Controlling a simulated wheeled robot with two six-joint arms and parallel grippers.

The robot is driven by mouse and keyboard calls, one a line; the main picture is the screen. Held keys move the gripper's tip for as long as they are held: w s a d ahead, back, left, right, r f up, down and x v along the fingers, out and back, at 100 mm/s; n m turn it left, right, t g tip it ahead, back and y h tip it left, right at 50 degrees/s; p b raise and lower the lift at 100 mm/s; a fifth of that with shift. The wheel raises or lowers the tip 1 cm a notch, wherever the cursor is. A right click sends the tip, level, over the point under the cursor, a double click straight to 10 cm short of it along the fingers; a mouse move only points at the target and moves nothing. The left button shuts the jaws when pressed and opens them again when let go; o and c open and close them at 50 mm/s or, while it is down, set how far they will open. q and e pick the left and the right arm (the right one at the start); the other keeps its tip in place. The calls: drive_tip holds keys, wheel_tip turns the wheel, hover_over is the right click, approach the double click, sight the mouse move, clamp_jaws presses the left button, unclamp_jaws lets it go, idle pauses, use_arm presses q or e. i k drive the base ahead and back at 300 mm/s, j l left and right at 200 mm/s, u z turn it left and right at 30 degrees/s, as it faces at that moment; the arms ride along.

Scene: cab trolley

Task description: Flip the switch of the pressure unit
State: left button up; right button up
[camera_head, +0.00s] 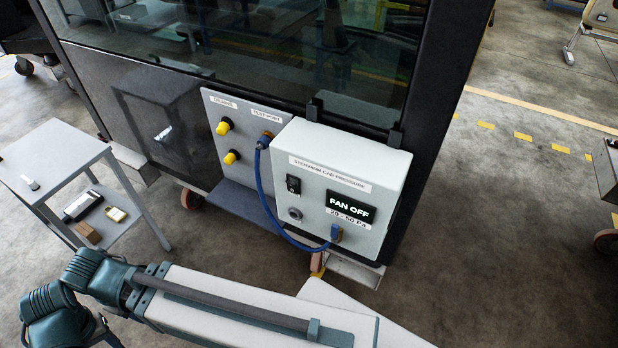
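The pressure unit (335,155) is a pale grey box hung on the front of the dark cab trolley, right of centre. Its label seems to read "Stensrud cab pressure". A small black switch (293,185) sits on the left of its face; its position is too small to tell. The display (350,207) reads "FAN OFF", with "20–50 Pa" below it. A round metal fitting (295,213) is under the switch. A blue hose (268,200) runs from the test port to the unit's lower right. Teal and white arm parts of mine fill the bottom; neither gripper shows.
A grey panel (238,165) with two yellow-capped ports stands left of the unit. A grey side table (60,155) at the left holds several small items. Dark glass is above the unit. Open floor (510,230) lies to the right, with another dark object at the edge.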

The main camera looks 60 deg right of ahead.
sight(292, 187)
drive_tip(key=z, duration=2.2)
